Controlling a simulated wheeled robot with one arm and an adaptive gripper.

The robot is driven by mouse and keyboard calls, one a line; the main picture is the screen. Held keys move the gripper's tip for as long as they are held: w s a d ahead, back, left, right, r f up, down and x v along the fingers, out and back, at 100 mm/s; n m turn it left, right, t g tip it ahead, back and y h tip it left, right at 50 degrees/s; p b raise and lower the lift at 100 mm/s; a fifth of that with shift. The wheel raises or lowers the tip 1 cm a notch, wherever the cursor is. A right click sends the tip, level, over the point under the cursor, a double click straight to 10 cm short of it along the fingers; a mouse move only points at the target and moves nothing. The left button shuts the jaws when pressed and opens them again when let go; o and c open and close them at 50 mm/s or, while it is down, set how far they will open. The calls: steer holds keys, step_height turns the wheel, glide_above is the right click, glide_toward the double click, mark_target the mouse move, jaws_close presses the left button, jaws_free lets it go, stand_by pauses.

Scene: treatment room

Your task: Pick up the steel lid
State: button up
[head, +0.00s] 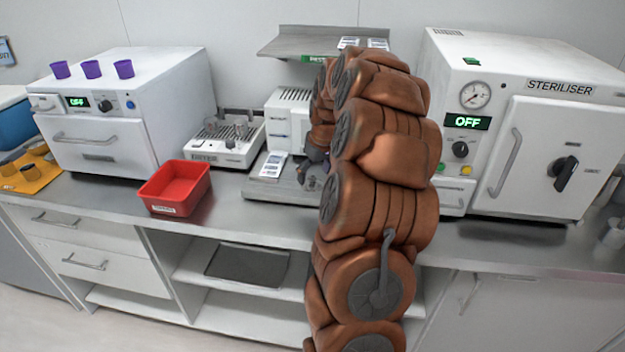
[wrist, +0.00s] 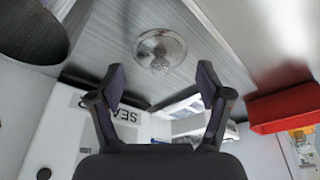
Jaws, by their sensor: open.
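A round, shiny metal piece with a raised centre (wrist: 160,50), which looks like the steel lid, lies on a brushed steel surface (wrist: 110,35) in the wrist view. It sits beyond my fingertips, roughly centred between them and apart from both. My gripper (wrist: 160,82) is open with nothing between its fingers. In the head view my gripper (head: 308,173) is over the grey steel plate (head: 262,192) on the counter, mostly hidden by my arm. I cannot make out the lid in the head view.
A red tray (head: 175,188) stands left of the plate; it also shows in the wrist view (wrist: 285,108). A white device (head: 289,118) stands behind the plate. The steriliser (head: 545,150) is on the right. A dark round thing (wrist: 32,30) is at the wrist view's upper left.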

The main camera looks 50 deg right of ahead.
mark_target(312, 180)
steer(key=shift+x, duration=1.1)
steer(key=shift+c, duration=0.2)
steer(key=shift+s, duration=0.1)
steer(key=c, duration=1.4)
